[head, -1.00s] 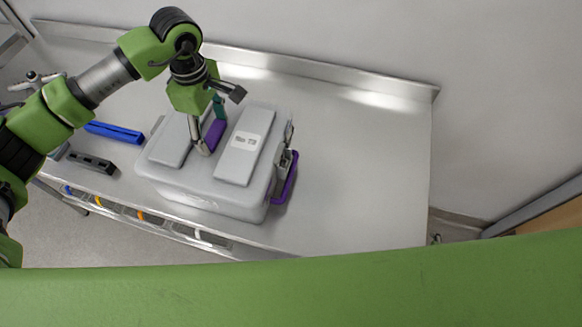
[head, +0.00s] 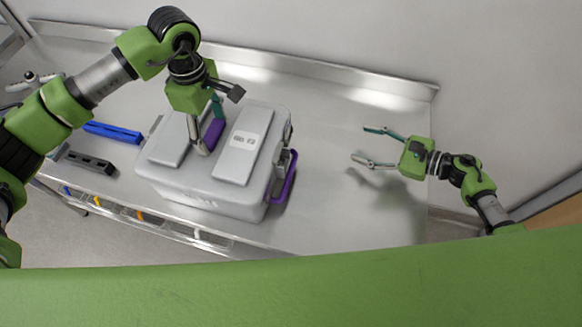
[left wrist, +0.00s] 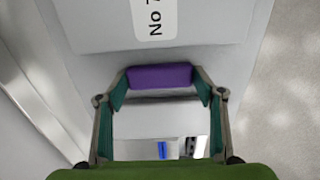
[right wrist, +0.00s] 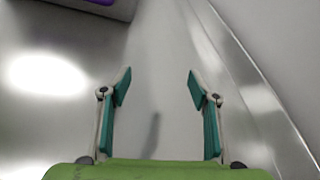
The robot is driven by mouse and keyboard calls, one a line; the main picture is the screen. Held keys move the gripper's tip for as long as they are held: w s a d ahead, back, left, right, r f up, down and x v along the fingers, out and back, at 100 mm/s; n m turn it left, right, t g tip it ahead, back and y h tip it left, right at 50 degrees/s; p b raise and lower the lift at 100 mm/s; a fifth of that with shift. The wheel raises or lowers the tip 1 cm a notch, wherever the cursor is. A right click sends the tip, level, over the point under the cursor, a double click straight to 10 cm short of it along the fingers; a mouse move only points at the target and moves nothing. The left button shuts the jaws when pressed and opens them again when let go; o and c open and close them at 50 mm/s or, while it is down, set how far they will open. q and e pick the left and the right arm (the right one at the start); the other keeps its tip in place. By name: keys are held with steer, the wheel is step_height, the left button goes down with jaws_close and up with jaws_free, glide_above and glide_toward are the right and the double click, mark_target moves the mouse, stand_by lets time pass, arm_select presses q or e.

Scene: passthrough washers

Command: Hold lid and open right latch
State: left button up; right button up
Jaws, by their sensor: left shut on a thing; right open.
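A grey box with a grey lid (head: 176,150) stands on the steel table. A purple handle (left wrist: 160,76) crosses the middle of the lid. My left gripper (head: 208,140) is above the lid and shut on the purple handle, with a finger on each end of it in the left wrist view. The right latch (head: 284,177), grey with a purple loop, is on the box's right side and hangs outward from it. My right gripper (head: 362,145) is open and empty over the table, right of the box and apart from the latch. It also shows open in the right wrist view (right wrist: 156,80).
A blue bar (head: 114,132) and a dark grey block (head: 90,162) lie left of the box. A raised steel edge (head: 300,65) runs along the back against the wall. The tabletop between box and right gripper is clear.

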mark_target(291, 175)
steer(key=s+a+n+g+y, duration=0.1)
steer(key=s+a, duration=0.1)
steer(key=a, duration=0.1)
steer(key=s+a+r+n+g+y, duration=0.1)
steer(key=s+a, duration=0.2)
steer(key=s+a+r+y, duration=0.1)
steer(key=s+a+y, duration=0.1)
steer(key=s+a, duration=0.1)
steer(key=shift+r+n+g, duration=0.15)
steer(key=shift+n+g, duration=0.25)
steer(key=s+m, duration=0.1)
steer(key=s+a+m+y, duration=0.1)
steer(key=s+m, duration=0.1)
steer(key=s, duration=0.1)
steer(key=shift+a+r+y, duration=0.25)
steer(key=shift+r+y, duration=0.05)
steer(key=shift+r, duration=0.1)
steer(key=x, duration=1.2)
steer(key=shift+w+d+f, duration=0.1)
steer(key=shift+w+d, duration=0.05)
jaws_close()
